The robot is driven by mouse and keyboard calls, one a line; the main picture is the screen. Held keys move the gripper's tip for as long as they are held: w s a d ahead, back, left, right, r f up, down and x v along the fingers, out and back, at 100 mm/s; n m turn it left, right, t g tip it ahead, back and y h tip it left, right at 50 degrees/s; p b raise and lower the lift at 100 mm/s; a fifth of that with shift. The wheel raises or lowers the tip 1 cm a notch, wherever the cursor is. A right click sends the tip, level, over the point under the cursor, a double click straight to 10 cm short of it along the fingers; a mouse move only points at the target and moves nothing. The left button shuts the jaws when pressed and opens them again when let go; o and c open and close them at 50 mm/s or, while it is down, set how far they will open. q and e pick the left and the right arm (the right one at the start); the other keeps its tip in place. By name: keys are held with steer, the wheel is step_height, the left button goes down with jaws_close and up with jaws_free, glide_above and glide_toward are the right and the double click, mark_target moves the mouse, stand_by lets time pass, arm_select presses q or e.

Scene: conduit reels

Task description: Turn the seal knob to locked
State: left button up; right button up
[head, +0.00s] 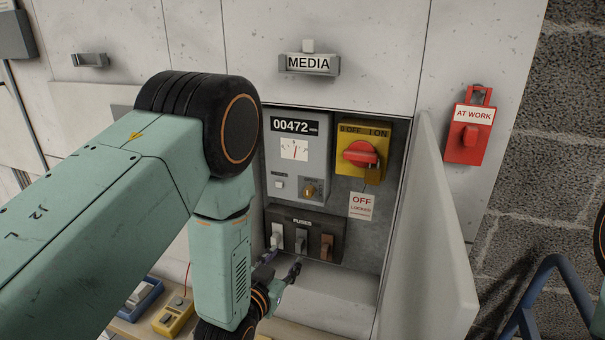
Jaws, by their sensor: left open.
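The grey meter unit (313,150) with the counter "00472" and a small dial sits in an open wall cabinet. A small brass knob (309,188) at its lower right looks like the seal knob. Its markings are too small to read, so I cannot tell its setting. My left gripper (279,270) is open and appears empty. It is below the knob, in front of the lower part of the fuse block (304,222), apart from the knob. My forearm hides part of the cabinet's left side. My right gripper is out of view.
A red rotary switch (360,154) on a yellow plate has an "OFF LOCKED" tag (361,206) hanging below. The open cabinet door (430,240) stands to the right. A red "AT WORK" box (470,135) hangs beyond it. Blue (142,298) and yellow (173,315) devices lie lower left.

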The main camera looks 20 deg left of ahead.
mark_target(307, 195)
arm_select(q)
step_height(307, 195, up, 10)
steer(key=w+d+t+p, duration=0.2)
steer(key=w+t, duration=0.1)
steer(key=shift+m, duration=0.4)
steer(key=w, duration=0.4)
steer(key=w+f, duration=0.1)
steer(key=shift+w+a, duration=0.35)
steer(key=shift+w, duration=0.05)
steer(key=shift+w+d+r, duration=0.25)
steer(key=shift+w, duration=0.35)
steer(key=shift+w+a+f, duration=0.2)
steer(key=shift+w, duration=0.05)
steer(key=shift+s+d+r, duration=0.15)
steer(key=c, duration=0.6)
jaws_close()
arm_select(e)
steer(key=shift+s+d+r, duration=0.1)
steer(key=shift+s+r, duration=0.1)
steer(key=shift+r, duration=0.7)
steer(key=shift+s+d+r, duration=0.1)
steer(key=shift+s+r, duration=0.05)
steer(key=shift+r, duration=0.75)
